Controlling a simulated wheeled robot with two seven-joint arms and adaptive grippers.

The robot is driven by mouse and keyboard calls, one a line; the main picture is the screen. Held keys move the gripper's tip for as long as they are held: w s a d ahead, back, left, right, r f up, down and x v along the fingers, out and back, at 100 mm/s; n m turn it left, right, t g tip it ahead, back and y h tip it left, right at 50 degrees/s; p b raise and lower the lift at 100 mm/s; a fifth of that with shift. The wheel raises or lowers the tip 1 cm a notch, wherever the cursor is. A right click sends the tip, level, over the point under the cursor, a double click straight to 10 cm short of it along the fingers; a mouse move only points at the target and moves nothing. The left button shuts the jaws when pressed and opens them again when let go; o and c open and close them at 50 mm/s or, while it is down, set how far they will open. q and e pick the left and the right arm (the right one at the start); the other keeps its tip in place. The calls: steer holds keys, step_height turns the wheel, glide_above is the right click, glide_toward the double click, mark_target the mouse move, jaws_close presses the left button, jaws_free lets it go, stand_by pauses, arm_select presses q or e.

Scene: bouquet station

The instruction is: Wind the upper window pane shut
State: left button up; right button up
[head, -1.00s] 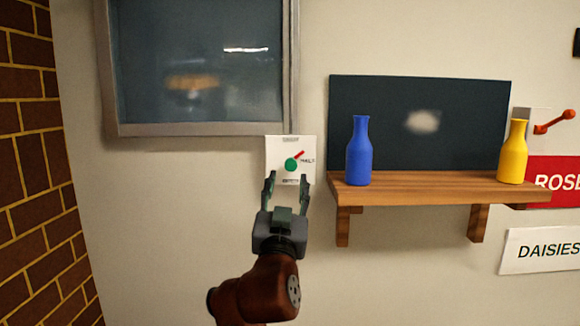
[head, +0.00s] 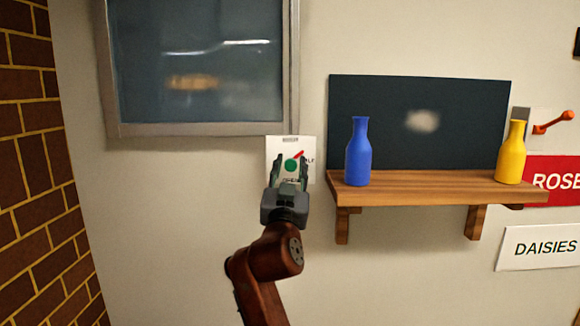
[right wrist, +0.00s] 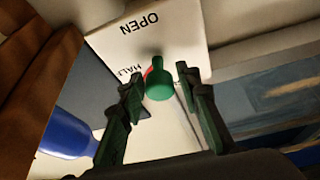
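The upper window pane (head: 200,60) is dark glass in a grey frame at the upper left of the head view. Below its right corner is a white plate (head: 276,144) with a green knob (head: 290,165) and a red pointer (head: 301,154) slanting up and right. My right gripper (head: 291,168) is open, in front of the plate. In the right wrist view the green knob (right wrist: 160,84) is between the spread fingers (right wrist: 160,78), with gaps visible on both sides. That view shows "OPEN" and part of "HALF" on the plate (right wrist: 185,35). My left gripper is out of view.
A wooden shelf (head: 430,183) to the right carries a blue bottle (head: 358,155) and a yellow bottle (head: 512,155), before a dark panel (head: 440,95). An orange crank (head: 553,122) is at the far right. A brick wall (head: 30,180) borders the left.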

jaws_close()
steer(key=shift+n+y, duration=0.4)
steer(key=shift+n, duration=0.2)
steer(key=n+y+p, duration=0.1)
steer(key=n, duration=0.2)
steer(key=shift+y, duration=0.3)
steer(key=n+y+p, duration=0.2)
steer(key=n, duration=0.2)
steer(key=shift+d+r, duration=0.1)
steer(key=shift+n+g+y+p, duration=0.45)
steer(key=shift+n+y+p, duration=0.4)
steer(key=shift+n, duration=0.8)
steer(key=shift+n+g+y+p, duration=0.45)
steer(key=shift+n+y+p, duration=0.35)
steer(key=shift+n, duration=0.85)
